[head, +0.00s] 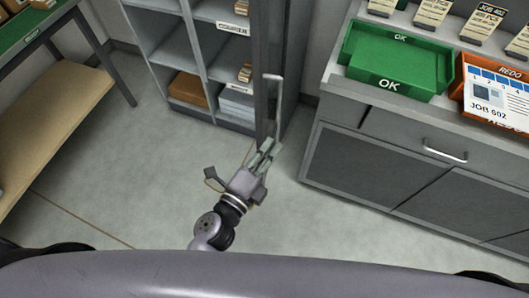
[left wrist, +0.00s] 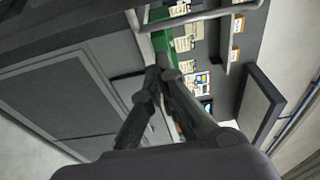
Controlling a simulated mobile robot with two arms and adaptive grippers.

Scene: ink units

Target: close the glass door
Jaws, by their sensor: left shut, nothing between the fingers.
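The glass door (head: 262,50) of the shelf cabinet (head: 195,60) shows nearly edge-on in the head view. It stands open, swung out from the cabinet's right side. Its long pale handle (head: 277,100) runs down its edge. My left gripper (head: 268,150) is shut and empty, near the handle's lower end. I cannot tell whether it touches the handle or door. In the left wrist view its fingertips (left wrist: 157,76) are together, and a pale bar (left wrist: 200,15), likely the handle, crosses the top. My right gripper is not in view.
A grey counter (head: 350,90) stands on the right, with a green OK tray (head: 395,88) and an orange REDO tray (head: 468,95) on it. A green-topped bench (head: 35,35) with a wooden lower shelf (head: 50,130) is on the left. The floor (head: 120,165) between is clear.

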